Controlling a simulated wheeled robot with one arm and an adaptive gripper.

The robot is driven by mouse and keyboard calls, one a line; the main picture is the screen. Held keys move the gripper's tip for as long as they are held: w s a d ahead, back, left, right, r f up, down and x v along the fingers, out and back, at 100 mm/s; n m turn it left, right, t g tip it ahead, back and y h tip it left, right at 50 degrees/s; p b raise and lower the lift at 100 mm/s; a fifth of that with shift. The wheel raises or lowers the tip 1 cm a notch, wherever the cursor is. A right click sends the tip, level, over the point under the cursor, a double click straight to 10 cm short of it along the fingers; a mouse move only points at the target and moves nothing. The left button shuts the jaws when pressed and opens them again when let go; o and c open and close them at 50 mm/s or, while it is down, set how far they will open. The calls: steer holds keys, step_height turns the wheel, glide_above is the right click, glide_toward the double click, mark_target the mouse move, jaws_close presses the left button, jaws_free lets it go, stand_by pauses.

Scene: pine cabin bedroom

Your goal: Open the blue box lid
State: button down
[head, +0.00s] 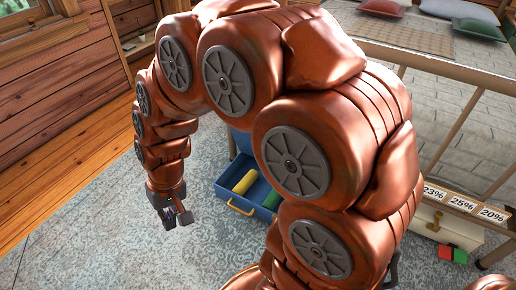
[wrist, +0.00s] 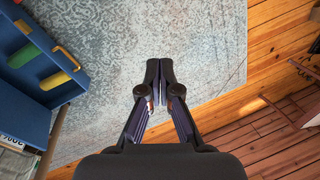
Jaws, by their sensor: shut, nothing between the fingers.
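The blue box (head: 229,198) stands on the rug, partly hidden behind my arm in the head view. It is open at the top, and a yellow cylinder (head: 245,181) and a green one (head: 271,200) lie inside. A yellow handle is on its front. A blue panel (head: 243,141) stands at its back, apparently the raised lid. In the wrist view the box (wrist: 67,92) is at the left edge, and the panel (wrist: 24,115) shows below it. My gripper (head: 170,222) is shut and empty, left of the box and apart from it. Its fingertips (wrist: 158,68) meet over the rug.
The patterned rug (head: 110,225) is clear around my gripper. Wooden floorboards (head: 75,165) run along the left wall. At the right are a bed frame (head: 450,72), a pale drawer-like box (head: 470,235) and red and green blocks (head: 452,254).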

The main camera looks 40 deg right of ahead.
steer(key=w+a+f+m+t+b, duration=0.1)
steer(key=w+f+m+t, duration=0.2)
steer(key=w, duration=0.8)
steer(key=w+a+f+m+t, duration=0.1)
steer(key=w+f+t, duration=0.1)
steer(key=w+f, duration=0.65)
steer(key=w+d+f+m+t+h+b, duration=0.1)
steer(key=w+d+f+m+t+h, duration=0.1)
steer(key=w+d+f, duration=0.35)
steer(key=w+d+f+m+t+h+b, duration=0.1)
steer(key=w+d+f+m+h, duration=0.15)
steer(key=w, duration=0.65)
steer(key=d+f+m+h+b, duration=0.1)
steer(key=d+f+m+h, duration=0.1)
steer(key=d+f+h, duration=0.45)
steer(key=d+f+m+h, duration=0.15)
steer(key=d+f, duration=0.25)
steer(key=d, duration=0.6)
steer(key=s+d+m+g+h+b, duration=0.2)
steer(key=s+d+h, duration=0.9)
steer(key=s+d, duration=0.35)
steer(key=b+x, duration=0.3)
steer(key=x, duration=1)
steer(key=shift+w+y, duration=0.1)
steer(key=shift+y, duration=0.15)
